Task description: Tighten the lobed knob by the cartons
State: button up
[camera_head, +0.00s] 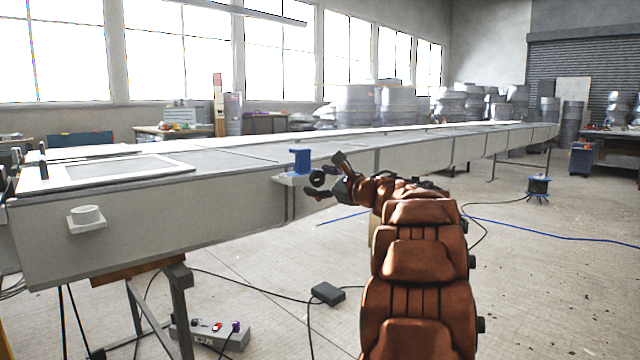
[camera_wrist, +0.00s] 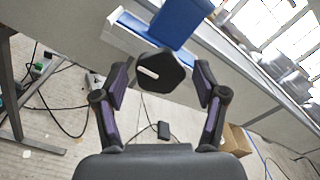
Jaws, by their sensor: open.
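The lobed knob (camera_wrist: 160,72) is black with a white mark on its face. In the wrist view it sits just beyond and between my fingertips, in front of a blue block (camera_wrist: 182,22) on a pale bracket (camera_wrist: 132,38). In the head view the dark knob (camera_head: 317,178) is beside the blue block (camera_head: 301,160) on the mould's side. My gripper (camera_head: 326,178) is open, one finger to each side of the knob; it also shows in the wrist view (camera_wrist: 161,82). I see no contact. A brown carton (camera_wrist: 236,140) is low at the right of the wrist view.
The long pale mould (camera_head: 150,228) runs from left to far right. A white round fitting (camera_head: 86,217) sticks out of its near side. Cables and a dark box (camera_head: 327,293) lie on the floor near a grey switch box (camera_head: 210,336). The floor at right is mostly clear.

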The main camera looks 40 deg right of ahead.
jog(key=shift+w, duration=0.1)
jog(key=shift+c, duration=0.3)
jog(key=c, duration=1.1)
